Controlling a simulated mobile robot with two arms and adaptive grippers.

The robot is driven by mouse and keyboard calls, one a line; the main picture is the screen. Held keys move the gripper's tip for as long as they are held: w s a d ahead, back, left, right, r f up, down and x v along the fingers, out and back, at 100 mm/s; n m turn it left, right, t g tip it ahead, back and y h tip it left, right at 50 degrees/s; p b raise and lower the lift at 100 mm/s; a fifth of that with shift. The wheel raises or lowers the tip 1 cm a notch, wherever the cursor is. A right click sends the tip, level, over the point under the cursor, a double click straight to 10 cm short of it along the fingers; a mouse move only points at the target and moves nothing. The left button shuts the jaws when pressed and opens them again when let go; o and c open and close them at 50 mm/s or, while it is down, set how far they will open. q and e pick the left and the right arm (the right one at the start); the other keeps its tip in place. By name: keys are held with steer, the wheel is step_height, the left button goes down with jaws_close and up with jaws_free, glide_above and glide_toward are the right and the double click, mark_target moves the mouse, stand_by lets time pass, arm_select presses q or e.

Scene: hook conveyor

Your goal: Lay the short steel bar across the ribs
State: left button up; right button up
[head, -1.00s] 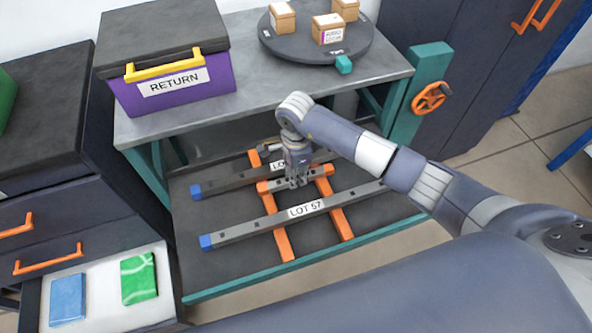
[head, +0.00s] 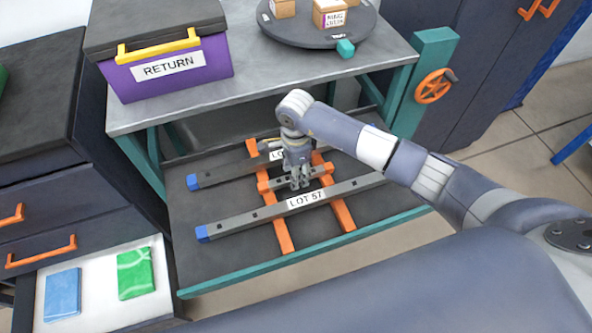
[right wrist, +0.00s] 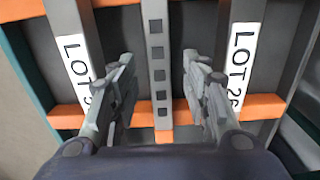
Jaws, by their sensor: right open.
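The short steel bar (head: 318,173) is grey with orange ends. It lies across the two orange ribs (head: 341,214), between two long steel bars on the lower shelf. In the right wrist view the short bar (right wrist: 157,62) shows a row of dark square holes and crosses the orange ribs (right wrist: 260,106). My right gripper (head: 300,186) is over the middle of the short bar, pointing down. In the right wrist view my right gripper (right wrist: 158,72) is open, one finger on each side of the bar, with gaps between. My left gripper is out of view.
A long bar labelled LOT 57 (head: 262,212) lies in front, and another long bar (head: 225,172) behind, both with blue ends. The table (head: 255,88) above holds a purple RETURN box (head: 168,72) and a round turntable (head: 300,38). An open drawer (head: 105,265) is at left.

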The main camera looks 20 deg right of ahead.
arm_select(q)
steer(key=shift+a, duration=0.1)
arm_select(e)
step_height(320, 180, up, 12)
stand_by(0.4)
stand_by(0.4)
